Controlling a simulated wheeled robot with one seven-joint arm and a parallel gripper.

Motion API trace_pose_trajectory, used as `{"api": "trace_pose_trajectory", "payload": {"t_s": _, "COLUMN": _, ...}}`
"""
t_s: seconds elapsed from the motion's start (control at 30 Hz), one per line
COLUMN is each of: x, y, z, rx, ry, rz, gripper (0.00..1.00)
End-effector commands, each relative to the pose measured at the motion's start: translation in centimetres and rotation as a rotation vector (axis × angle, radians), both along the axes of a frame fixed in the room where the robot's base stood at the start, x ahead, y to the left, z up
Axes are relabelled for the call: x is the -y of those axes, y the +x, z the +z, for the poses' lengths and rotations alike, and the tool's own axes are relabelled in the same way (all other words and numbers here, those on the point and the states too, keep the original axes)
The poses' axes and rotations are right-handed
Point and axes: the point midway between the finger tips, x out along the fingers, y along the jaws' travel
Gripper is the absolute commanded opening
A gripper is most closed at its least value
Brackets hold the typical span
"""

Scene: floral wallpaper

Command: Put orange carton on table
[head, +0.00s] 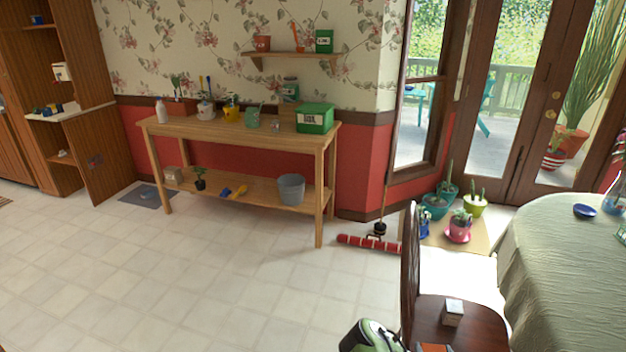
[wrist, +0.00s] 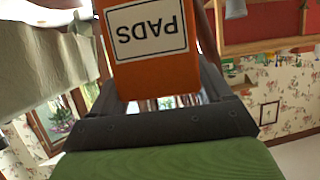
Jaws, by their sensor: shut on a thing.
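The orange carton (wrist: 152,70) fills the upper middle of the wrist view. A white label on it reads PADS and appears upside down. My gripper (wrist: 157,78) is shut on it, with a dark finger on each side. In the head view, part of my green and black arm end shows at the bottom edge, and a small orange patch shows just right of it. I cannot tell if that patch is the carton. A table with a pale green cloth (head: 550,250) stands at the right, and a wooden workbench (head: 190,130) stands against the wall.
A dark wooden chair (head: 409,270) stands between my arm and the cloth-covered table, with a small white box (head: 453,311) on its seat. A blue bowl (head: 584,211) is on the cloth. A green box (head: 315,118) stands on the workbench. The tiled floor at left is mostly clear.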

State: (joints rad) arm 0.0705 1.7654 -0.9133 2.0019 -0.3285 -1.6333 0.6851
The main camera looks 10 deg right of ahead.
Motion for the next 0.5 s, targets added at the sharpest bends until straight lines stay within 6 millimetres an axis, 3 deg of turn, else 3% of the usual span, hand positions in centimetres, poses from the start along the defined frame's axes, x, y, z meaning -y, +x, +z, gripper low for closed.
{"api": "trace_pose_trajectory", "payload": {"t_s": 0.17, "x": -7.3, "y": 2.3, "z": 2.6, "rx": 0.004, "ry": 0.002, "rz": 0.1, "gripper": 0.26}}
{"api": "trace_pose_trajectory", "payload": {"t_s": 0.3, "x": -14.8, "y": 4.5, "z": 5.2, "rx": 0.008, "ry": 0.006, "rz": 0.202, "gripper": 0.26}}
{"api": "trace_pose_trajectory", "payload": {"t_s": 0.5, "x": -22.7, "y": 6.8, "z": 8.0, "rx": 0.007, "ry": 0.005, "rz": 0.309, "gripper": 0.26}}
